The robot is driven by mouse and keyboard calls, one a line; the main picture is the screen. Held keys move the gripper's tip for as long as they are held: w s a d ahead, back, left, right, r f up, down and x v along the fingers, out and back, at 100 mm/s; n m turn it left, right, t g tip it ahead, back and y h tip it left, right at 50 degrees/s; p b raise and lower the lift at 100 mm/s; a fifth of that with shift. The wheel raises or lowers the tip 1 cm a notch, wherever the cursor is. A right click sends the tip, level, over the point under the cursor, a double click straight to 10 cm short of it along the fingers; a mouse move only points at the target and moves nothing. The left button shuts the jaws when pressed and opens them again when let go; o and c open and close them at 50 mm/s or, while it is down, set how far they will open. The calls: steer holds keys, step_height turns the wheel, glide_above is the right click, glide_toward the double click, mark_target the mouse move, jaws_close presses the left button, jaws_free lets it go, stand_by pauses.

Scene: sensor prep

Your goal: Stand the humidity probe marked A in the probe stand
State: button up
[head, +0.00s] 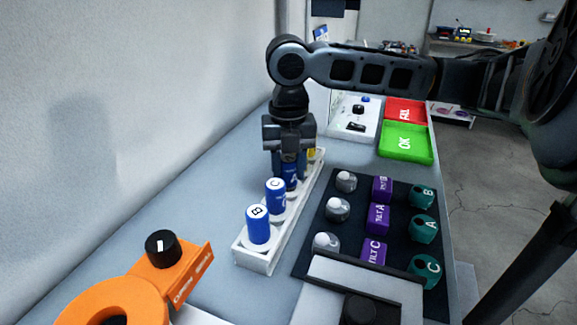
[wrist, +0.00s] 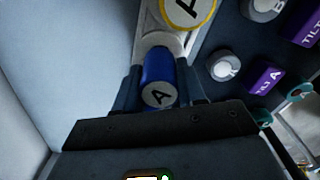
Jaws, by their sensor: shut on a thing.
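My gripper (head: 289,160) points down and is shut on a blue cylinder marked A (head: 290,181), which I take for the humidity probe. In the wrist view the blue cylinder (wrist: 158,66) is between the fingers, its A-marked top towards the camera. It is over or in the long white rack (head: 243,250); I cannot tell if its foot is seated. Blue cylinders marked B (head: 259,230) and C (head: 275,200) stand upright nearer in the rack. A yellow-ringed piece marked A (wrist: 188,10) is beyond the held one. I cannot tell whether this rack is the probe stand.
Right of the rack, a dark mat (head: 322,212) holds grey-white domed pieces, purple TILT blocks (head: 378,218) and teal pieces (head: 424,228). Behind are a white panel, a red tray (head: 405,110) and a green OK tray (head: 404,141). An orange fixture (head: 180,284) is at front left.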

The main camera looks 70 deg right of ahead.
steer(key=shift+f+b, duration=0.35)
steer(key=shift+f, duration=0.2)
stand_by(0.5)
steer(key=o, duration=1.4)
steer(key=shift+r, duration=0.15)
steer(key=shift+r+p, duration=3.2)
steer(key=shift+r, duration=0.7)
